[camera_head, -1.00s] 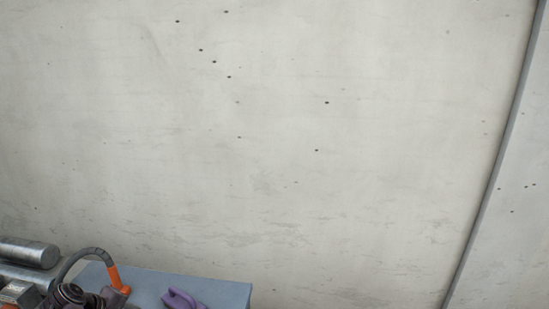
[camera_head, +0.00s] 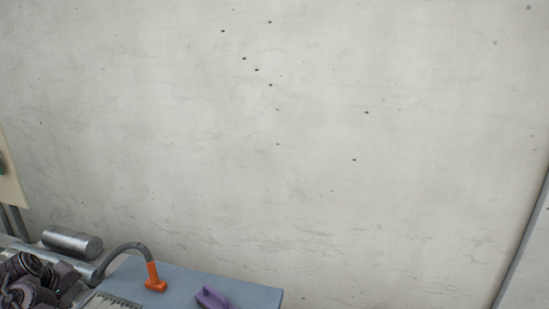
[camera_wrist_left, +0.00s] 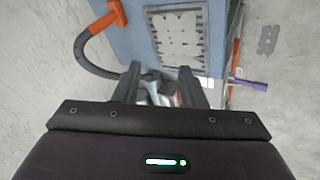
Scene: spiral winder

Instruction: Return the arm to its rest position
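My left gripper (camera_wrist_left: 160,72) shows in the left wrist view. Its two dark fingers stand apart. Shiny metallic parts show between and beyond the fingers; I cannot tell whether they touch, but nothing is clearly clamped. In the head view, dark parts of my left arm are at the lower left corner, and its fingertips cannot be made out there. My right arm and gripper are in neither current view.
A blue-grey surface (camera_head: 240,289) carries a grey hose with an orange end (camera_head: 154,279) and a purple object (camera_head: 212,298). A metal cylinder (camera_head: 72,242) lies at left. A pale panel (camera_wrist_left: 180,35) shows in the wrist view. A bare concrete wall (camera_head: 300,130) fills the background.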

